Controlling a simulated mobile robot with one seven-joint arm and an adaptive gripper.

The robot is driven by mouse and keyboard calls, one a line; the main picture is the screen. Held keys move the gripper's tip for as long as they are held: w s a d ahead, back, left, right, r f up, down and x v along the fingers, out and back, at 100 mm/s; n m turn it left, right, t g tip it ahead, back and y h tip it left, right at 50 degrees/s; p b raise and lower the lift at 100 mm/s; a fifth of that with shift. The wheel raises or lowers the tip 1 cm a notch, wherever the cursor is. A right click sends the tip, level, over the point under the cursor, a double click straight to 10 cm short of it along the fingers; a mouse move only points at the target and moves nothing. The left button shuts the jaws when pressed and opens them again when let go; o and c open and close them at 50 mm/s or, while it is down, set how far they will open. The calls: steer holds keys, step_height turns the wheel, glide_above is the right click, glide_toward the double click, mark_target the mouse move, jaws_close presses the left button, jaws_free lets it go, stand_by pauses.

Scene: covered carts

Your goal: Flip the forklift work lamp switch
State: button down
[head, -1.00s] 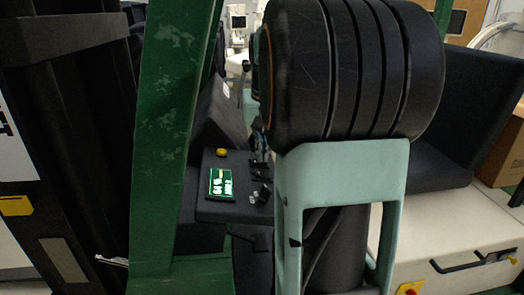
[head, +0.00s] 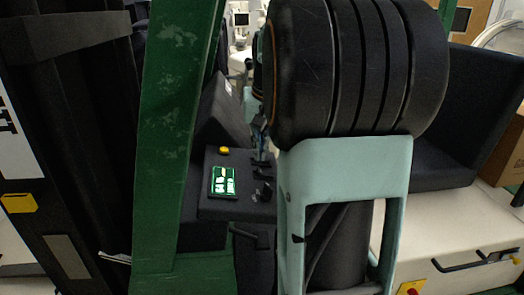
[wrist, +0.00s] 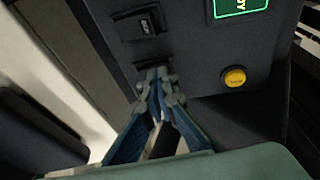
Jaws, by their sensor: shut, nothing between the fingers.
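The forklift's dark control panel (head: 238,208) carries several small black switches in a column on its right side. In the wrist view, one black rocker switch (wrist: 143,24) with a small unreadable white label shows above my gripper. A second dark switch (wrist: 146,66) is partly hidden behind my fingertips. I cannot tell which one is the work lamp switch. My gripper (wrist: 160,80) is shut and empty, its blue-grey fingers together at or just in front of the second switch; touching or not is unclear. In the head view my gripper (head: 261,138) is small and partly hidden by my arm.
A yellow button (wrist: 235,77) sits right of my fingertips, and it also shows in the head view (head: 223,151). A lit green display (head: 223,181) is on the panel. A green forklift post (head: 170,140) stands left of it. A black seat (head: 470,110) is at right.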

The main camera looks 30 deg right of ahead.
steer(key=r+p, duration=0.4)
steer(key=shift+w+a+r, duration=0.15)
steer(key=shift+a+r, duration=0.15)
steer(key=shift+r, duration=0.1)
steer(key=a+v, duration=0.1)
steer(key=v, duration=0.8)
steer(key=shift+b, duration=0.4)
steer(key=shift+s+d+r+h, duration=0.3)
steer(key=shift+s+d+h, duration=0.1)
steer(key=shift+h, duration=0.1)
